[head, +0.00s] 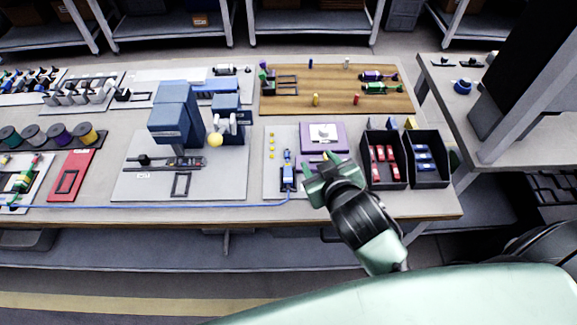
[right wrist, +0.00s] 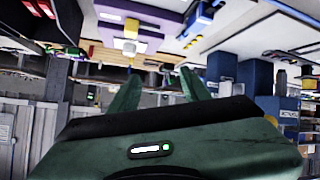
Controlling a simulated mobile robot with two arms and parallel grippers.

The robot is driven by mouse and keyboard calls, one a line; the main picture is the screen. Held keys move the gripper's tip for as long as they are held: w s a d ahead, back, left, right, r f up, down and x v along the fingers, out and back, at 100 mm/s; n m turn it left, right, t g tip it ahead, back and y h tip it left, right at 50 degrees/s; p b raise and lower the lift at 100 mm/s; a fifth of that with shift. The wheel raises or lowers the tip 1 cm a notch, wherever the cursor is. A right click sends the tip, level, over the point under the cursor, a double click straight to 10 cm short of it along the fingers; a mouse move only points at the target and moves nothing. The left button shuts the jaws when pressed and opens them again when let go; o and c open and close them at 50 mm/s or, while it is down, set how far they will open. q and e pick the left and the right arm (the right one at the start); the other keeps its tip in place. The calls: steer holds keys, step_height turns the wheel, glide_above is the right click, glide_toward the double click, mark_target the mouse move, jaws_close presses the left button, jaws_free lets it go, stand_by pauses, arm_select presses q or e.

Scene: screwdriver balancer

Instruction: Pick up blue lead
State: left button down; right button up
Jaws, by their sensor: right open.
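A thin blue lead (head: 150,207) runs along the front of the workbench from the left edge. It ends at a small upright blue device (head: 288,178) on a grey board. My right gripper (head: 318,166) is open and empty, just right of that device and in front of the purple-framed plate (head: 324,137). In the right wrist view, the two green fingers (right wrist: 160,90) are spread with nothing between them. A blue object (right wrist: 200,18) shows at the top there; I cannot tell if it is the same device. My left gripper is not in view.
Black bins with red parts (head: 380,178) and blue parts (head: 430,172) stand right of my gripper. A blue machine (head: 175,115) stands on a grey board at left. A wooden board (head: 335,98) with small parts lies behind. The bench's front edge is near.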

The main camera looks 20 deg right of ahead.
steer(key=w+a+r+n+t+y, duration=0.35)
steer(key=a+r, duration=0.25)
steer(key=r, duration=0.3)
steer(key=w+a+r+n+t+y, duration=0.3)
steer(key=w+a+r+t, duration=0.2)
steer(key=r, duration=0.3)
steer(key=s+a+r+n+g+y, duration=0.1)
steer(key=s+a+n+g+y, duration=0.2)
steer(key=a+n+g+y, duration=0.55)
steer(key=s+a+n+g+y, duration=0.4)
steer(key=a+n+g+y, duration=0.15)
steer(key=a+n, duration=0.5)
steer(key=n+g+h, duration=0.5)
steer(key=g+h, duration=0.1)
steer(key=h, duration=1.3)
glide_above(288, 175)
step_height(288, 175, down, 21)
steer(key=shift+d+f, duration=0.15)
steer(key=shift+f, duration=0.05)
steer(key=f+p, duration=0.1)
steer(key=f, duration=0.2)
steer(key=f+p, duration=0.1)
steer(key=f, duration=0.2)
steer(key=shift+s+a+f+p, duration=0.1)
steer(key=shift+a+f+p, duration=0.1)
steer(key=shift+p, duration=0.2)
steer(key=shift+f, duration=0.5)
jaws_close()
